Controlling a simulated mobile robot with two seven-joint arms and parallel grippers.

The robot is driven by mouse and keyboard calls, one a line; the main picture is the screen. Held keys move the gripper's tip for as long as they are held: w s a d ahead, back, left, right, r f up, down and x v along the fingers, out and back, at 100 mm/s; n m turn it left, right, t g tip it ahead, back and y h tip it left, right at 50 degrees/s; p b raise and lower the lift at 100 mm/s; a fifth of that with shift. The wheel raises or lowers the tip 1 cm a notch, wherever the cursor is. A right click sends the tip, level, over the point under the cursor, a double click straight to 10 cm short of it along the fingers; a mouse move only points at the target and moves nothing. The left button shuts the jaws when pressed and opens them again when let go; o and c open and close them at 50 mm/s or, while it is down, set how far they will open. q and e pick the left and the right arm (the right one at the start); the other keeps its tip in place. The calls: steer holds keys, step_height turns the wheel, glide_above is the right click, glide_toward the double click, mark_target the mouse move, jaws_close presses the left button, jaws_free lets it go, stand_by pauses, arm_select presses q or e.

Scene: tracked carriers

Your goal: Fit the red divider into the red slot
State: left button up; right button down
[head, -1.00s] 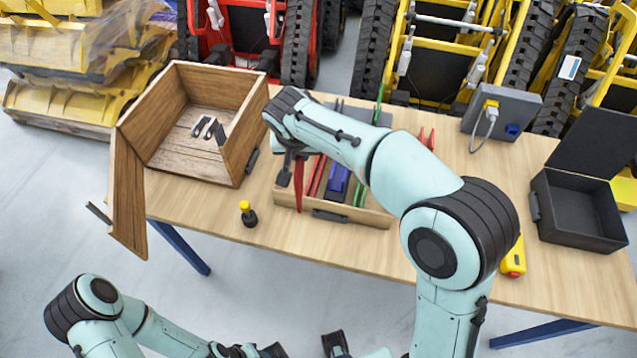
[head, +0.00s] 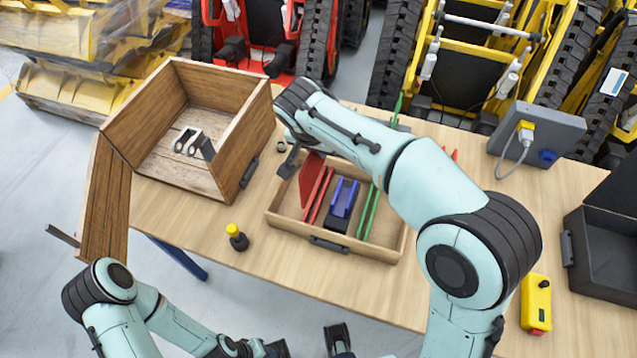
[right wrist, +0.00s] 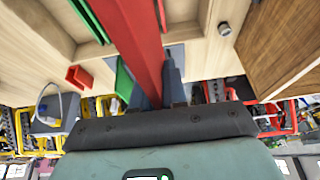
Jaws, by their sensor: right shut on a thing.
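The red divider (head: 311,181) is a flat red plate, tilted in the head view over the left part of the wooden tray (head: 290,226). My right gripper (head: 291,162) is shut on it; the right wrist view shows the divider (right wrist: 138,38) between the fingers (right wrist: 152,88). The red slot (head: 320,196), a pair of thin red strips in the tray, lies just right of the divider. The divider overlaps it in the picture, and I cannot tell whether they touch. My left gripper (head: 305,342) is low at the bottom edge, partly cut off, away from the tray.
The tray also holds a blue piece (head: 343,198) and green strips (head: 368,211). An open wooden crate (head: 230,150) stands left. A yellow-topped black knob (head: 237,237) stands in front. A yellow control box (head: 536,303) and black case (head: 598,245) are at right.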

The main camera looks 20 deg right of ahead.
step_height(320, 180, down, 13)
steer(key=shift+r+b, duration=0.15)
steer(key=shift+b, duration=0.6)
steer(key=shift+f, duration=0.2)
steer(key=c, duration=1.2)
jaws_free()
steer(key=shift+o, duration=0.2)
steer(key=shift+r, duration=0.15)
